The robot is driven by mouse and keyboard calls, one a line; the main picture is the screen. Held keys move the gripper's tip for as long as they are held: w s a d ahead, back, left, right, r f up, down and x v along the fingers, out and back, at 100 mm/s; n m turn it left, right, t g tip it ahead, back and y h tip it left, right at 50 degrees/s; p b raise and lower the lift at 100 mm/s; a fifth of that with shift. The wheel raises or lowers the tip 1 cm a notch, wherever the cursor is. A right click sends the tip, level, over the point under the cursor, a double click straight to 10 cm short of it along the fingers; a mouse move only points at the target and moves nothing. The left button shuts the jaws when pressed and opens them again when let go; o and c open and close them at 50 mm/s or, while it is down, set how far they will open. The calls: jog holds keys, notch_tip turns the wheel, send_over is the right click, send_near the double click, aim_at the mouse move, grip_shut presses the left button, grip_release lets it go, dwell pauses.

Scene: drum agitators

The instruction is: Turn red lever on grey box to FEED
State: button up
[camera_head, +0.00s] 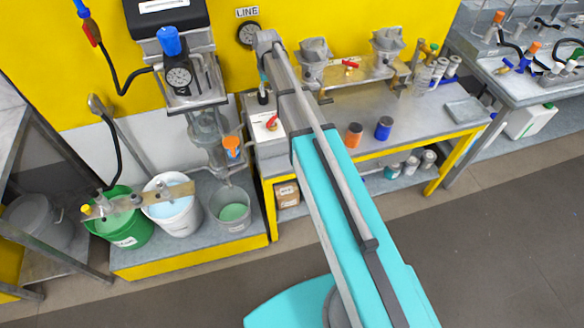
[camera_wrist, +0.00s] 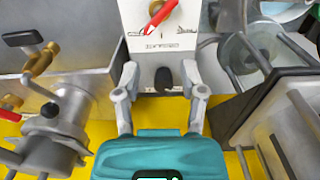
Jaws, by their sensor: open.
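The red lever (camera_head: 271,121) sits on the white-plated top of the grey box (camera_head: 272,155), at the left end of the metal bench. In the wrist view the red lever (camera_wrist: 161,17) slants from lower left to upper right at the top edge, above small printing I cannot read on the white plate (camera_wrist: 178,44). A black knob (camera_wrist: 163,79) stands on the same box below the lever. My gripper (camera_wrist: 160,82) is open, its two fingers spread on either side of the knob in the picture, apart from the lever. In the head view my gripper cannot be made out.
Left of the box are a glass vessel with an orange valve (camera_head: 231,146) and a gauge (camera_head: 179,77). Metal agitator housings (camera_head: 314,62) stand behind. Orange (camera_head: 354,135) and blue (camera_head: 383,128) jars sit on the bench. Buckets (camera_head: 173,208) stand low at left.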

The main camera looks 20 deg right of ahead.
jog(key=s+f+b, duration=0.6)
jog(key=s+b, duration=0.1)
jog(key=s, duration=0.6)
jog(key=s+f+b, duration=0.7)
jog(key=s, duration=0.5)
jog(key=shift+s+d+f, duration=0.25)
jog(key=shift+s+f, duration=0.05)
jog(key=shift+s, duration=0.05)
dwell(0.7)
jog(key=shift+d, duration=0.1)
dwell(0.6)
